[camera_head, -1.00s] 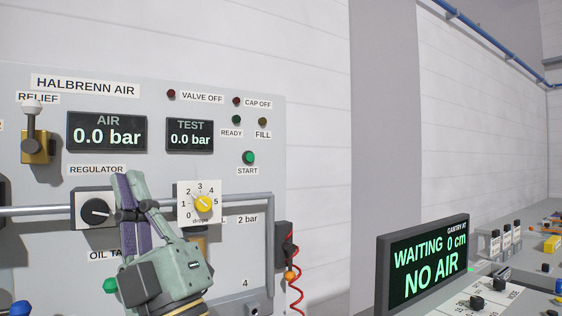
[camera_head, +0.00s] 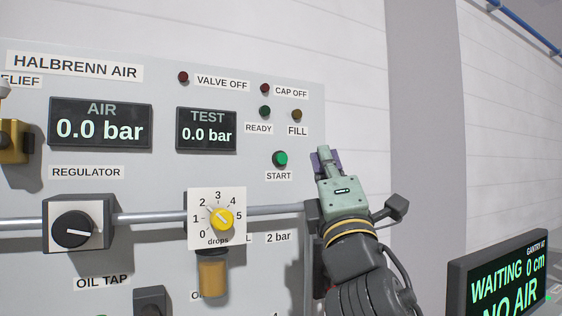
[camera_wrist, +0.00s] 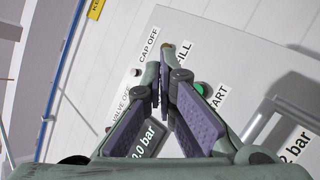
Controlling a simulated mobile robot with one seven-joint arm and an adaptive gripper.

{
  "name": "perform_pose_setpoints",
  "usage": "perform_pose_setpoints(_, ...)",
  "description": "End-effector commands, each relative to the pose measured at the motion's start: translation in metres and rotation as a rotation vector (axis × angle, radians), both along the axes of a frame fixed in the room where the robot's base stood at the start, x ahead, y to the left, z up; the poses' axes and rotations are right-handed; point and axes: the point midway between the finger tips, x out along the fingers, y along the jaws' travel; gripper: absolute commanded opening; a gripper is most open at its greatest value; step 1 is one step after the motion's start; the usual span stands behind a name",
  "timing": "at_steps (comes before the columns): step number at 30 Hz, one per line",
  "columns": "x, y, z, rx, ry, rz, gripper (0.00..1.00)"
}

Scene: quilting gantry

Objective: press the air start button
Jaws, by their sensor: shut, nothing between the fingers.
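The green air start button (camera_head: 280,158) sits on the grey Halbrenn Air panel (camera_head: 160,175), above its START label (camera_head: 278,176). In the wrist view the green button (camera_wrist: 202,88) shows just right of my fingers, partly hidden by them. My gripper (camera_head: 324,158) is to the right of the button in the head view, near the panel's right edge. Its fingers are shut and empty. In the wrist view the fingertips (camera_wrist: 164,65) meet near the CAP OFF and FILL labels. I cannot tell the gap between fingertips and panel.
A grey rail (camera_head: 150,217) crosses the panel below the button. The yellow drops knob (camera_head: 221,219) and black regulator knob (camera_head: 73,230) sit at rail height. The AIR display (camera_head: 100,122) reads 0.0 bar. A screen (camera_head: 505,275) reads NO AIR at the lower right.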

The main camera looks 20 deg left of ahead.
Motion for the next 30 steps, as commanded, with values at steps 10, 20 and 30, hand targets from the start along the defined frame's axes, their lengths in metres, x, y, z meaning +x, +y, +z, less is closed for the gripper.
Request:
perform_pose_setpoints(10,0.000,-0.001,0.000,-0.001,-0.001,-0.003,0.00)
perform_pose_setpoints(20,0.013,0.016,0.000,0.000,0.001,0.000,0.00)
perform_pose_setpoints(30,0.042,0.053,0.001,0.000,0.002,0.000,0.00)
